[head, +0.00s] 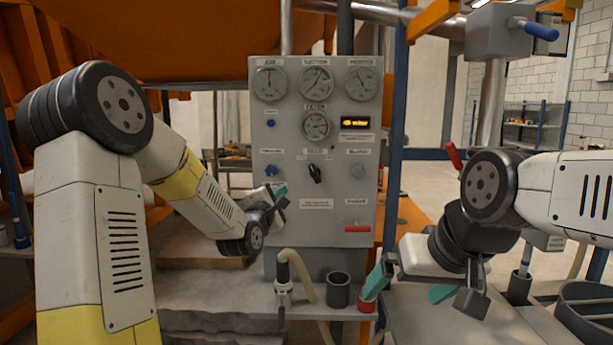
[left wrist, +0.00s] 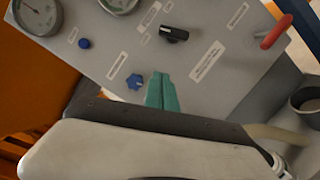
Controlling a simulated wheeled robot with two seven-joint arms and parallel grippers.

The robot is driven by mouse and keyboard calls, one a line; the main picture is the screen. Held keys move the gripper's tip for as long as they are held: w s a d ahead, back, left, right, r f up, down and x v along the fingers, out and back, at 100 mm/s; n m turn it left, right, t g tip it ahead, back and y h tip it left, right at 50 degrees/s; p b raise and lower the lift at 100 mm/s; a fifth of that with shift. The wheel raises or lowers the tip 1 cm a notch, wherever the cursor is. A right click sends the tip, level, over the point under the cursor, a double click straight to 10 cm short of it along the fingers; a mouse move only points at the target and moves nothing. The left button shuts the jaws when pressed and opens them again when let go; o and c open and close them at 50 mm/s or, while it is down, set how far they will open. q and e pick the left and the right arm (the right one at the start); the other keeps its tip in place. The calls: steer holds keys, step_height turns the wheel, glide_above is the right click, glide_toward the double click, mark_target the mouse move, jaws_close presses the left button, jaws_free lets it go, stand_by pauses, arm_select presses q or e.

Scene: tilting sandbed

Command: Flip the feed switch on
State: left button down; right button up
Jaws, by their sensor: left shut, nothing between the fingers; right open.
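A grey control panel (head: 340,205) faces me. A black rotary switch (head: 315,173) sits at its middle, and its handle leans slightly off vertical. The small label above it cannot be read for certain. In the left wrist view, the black switch (left wrist: 174,34) lies beyond the fingertips, uncovered. My left gripper (head: 279,190) is shut and empty, in front of the panel's lower left. In its wrist view, the teal fingertips (left wrist: 162,90) are just right of a blue knob (left wrist: 134,82); contact cannot be told. My right gripper (head: 410,287) is open and empty, low on the right.
A hose (head: 303,270) and dark cup (head: 338,290) stand below. A blue post (head: 396,150) rises at the panel's right.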

arm_select(q)
glide_toward(304, 175)
steer(key=w+a, duration=0.1)
steer(key=w, duration=0.3)
steer(key=d+r, duration=0.2)
steer(key=d, duration=0.1)
steer(key=shift+w+r, duration=0.15)
steer(key=shift+r, duration=0.05)
steer(key=shift+d+r, duration=0.1)
steer(key=shift+d, duration=0.1)
